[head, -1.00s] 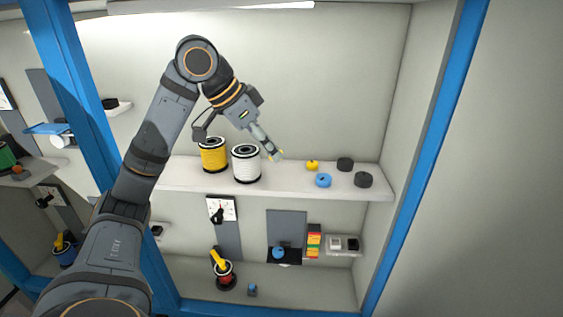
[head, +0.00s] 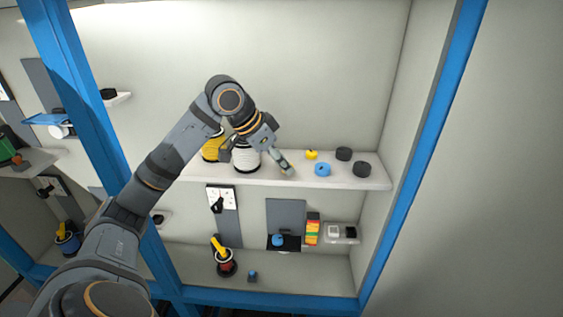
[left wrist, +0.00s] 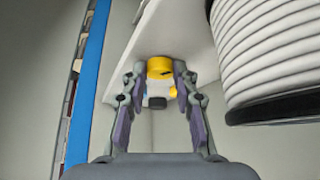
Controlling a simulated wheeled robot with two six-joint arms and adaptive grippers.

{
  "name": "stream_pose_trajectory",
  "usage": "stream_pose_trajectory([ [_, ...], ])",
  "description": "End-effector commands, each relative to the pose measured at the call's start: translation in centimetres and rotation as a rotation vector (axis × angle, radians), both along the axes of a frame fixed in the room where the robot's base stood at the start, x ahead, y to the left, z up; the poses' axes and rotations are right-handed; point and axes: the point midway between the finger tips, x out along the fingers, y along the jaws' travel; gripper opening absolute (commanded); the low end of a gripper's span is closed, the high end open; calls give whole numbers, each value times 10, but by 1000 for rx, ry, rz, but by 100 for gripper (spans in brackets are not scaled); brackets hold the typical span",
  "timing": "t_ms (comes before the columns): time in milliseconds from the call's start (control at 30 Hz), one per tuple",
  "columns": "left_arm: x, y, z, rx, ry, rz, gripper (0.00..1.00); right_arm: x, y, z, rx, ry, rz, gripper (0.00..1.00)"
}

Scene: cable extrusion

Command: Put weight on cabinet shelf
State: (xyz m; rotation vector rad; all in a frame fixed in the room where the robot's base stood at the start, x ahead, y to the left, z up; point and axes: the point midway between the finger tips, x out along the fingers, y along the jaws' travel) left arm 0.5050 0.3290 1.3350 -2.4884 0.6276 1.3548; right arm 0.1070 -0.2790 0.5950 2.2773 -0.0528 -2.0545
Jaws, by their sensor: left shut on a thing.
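My left gripper (head: 287,170) is over the front part of the upper shelf (head: 232,180), just right of the white spool (head: 247,159). A yellow weight (head: 311,154), a blue weight (head: 322,169) and two black weights (head: 344,153) stand on the shelf right of the gripper. My right gripper is not in view.
A yellow spool (head: 213,149) stands beside the white spool, partly hidden by my arm. Blue cabinet posts (head: 425,140) frame the right side. Below are a grey panel (head: 285,215), a coloured stack (head: 312,229) and a lower shelf (head: 300,275).

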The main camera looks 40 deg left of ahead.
Motion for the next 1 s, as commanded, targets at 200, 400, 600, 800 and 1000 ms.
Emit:
stream_pose_trajectory([
  [200,0,0,-2,0,0,0,48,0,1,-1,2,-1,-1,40],
  [400,0,0,-2,0,0,0,52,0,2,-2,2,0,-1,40],
  [600,-1,1,4,1,-2,1,52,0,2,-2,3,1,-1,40],
  [800,-21,13,39,3,-6,3,52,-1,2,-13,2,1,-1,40],
  [1000,-44,24,80,0,-4,2,52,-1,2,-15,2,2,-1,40],
])
